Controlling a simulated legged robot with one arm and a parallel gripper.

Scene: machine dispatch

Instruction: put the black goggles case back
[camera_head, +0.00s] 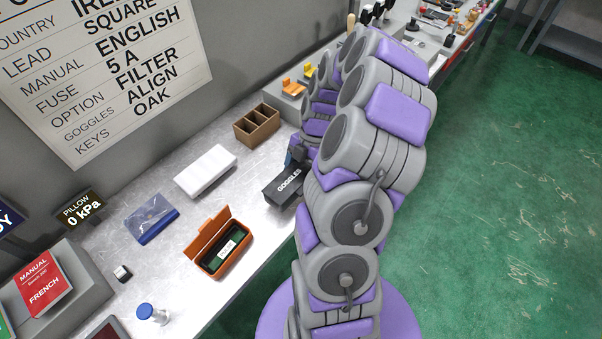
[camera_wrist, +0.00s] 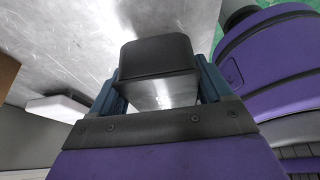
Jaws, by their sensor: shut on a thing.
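The black goggles case (camera_head: 286,187), a box lettered "GOGGLES", is at the right edge of the metal bench in the head view. My gripper (camera_head: 297,160) is shut on it. In the wrist view, the case (camera_wrist: 158,56) sits between the two fingers of my gripper (camera_wrist: 158,88). My arm hides part of the gripper in the head view. I cannot tell whether the case touches the bench. An open orange case (camera_head: 219,243) with a dark green inside and a white label lies on the bench, left of the black case.
A white block (camera_head: 206,171), a brown divided box (camera_head: 257,125) and a blue-edged clear pouch (camera_head: 151,218) lie on the bench. A blue-capped bottle (camera_head: 152,314) stands near the front. A wall sign (camera_head: 100,75) lists "GOGGLES ALIGN". The green floor (camera_head: 490,200) is open at right.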

